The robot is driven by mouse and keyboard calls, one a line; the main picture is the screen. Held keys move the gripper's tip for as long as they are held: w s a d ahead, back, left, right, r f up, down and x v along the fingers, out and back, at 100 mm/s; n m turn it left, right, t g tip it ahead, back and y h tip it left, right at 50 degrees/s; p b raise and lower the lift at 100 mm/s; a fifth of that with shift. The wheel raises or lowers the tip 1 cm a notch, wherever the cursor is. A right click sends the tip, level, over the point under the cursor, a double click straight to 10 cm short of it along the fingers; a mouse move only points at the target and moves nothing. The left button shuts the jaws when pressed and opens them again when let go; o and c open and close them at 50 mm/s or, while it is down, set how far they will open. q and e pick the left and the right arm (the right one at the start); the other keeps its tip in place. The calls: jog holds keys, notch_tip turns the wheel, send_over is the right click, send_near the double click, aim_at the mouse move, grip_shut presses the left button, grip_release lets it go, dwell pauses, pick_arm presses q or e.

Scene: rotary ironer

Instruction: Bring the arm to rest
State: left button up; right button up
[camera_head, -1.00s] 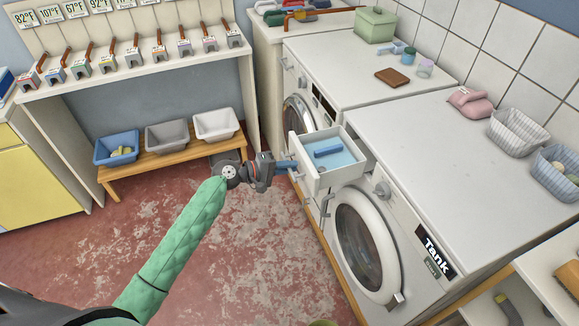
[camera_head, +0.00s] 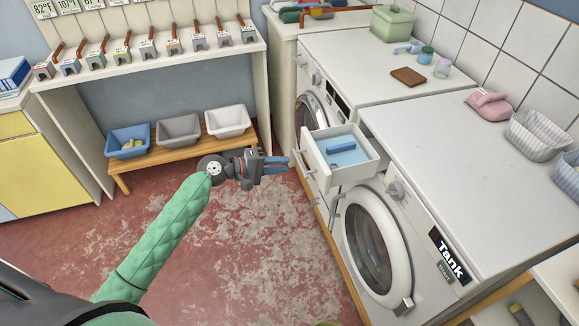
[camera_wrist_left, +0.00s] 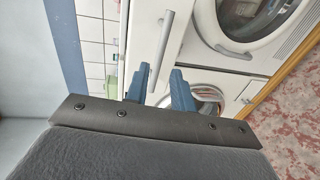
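My left arm, in a green quilted sleeve (camera_head: 165,235), reaches in from the lower left of the head view. Its left gripper (camera_head: 287,164) points right, just short of the pulled-out white drawer (camera_head: 313,165) on the Tank washing machine (camera_head: 440,190). In the left wrist view, the two blue fingers (camera_wrist_left: 158,86) stand apart and hold nothing. A grey bar handle (camera_wrist_left: 163,42) appears between and beyond them, with no clear contact. The drawer holds light blue contents and a blue bar (camera_head: 340,146). My right gripper is not in view.
The washer's round door (camera_head: 375,250) is shut below the drawer. Blue, grey and white tubs (camera_head: 228,120) stand on a wooden bench behind the gripper. Another white machine (camera_head: 370,75) stands beyond. The red worn floor (camera_head: 260,260) is clear on the left.

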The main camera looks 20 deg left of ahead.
pick_arm(q)
jog(key=shift+s+a+r, duration=0.2)
jog(key=shift+s+a, duration=0.15)
jog(key=shift+a, duration=0.15)
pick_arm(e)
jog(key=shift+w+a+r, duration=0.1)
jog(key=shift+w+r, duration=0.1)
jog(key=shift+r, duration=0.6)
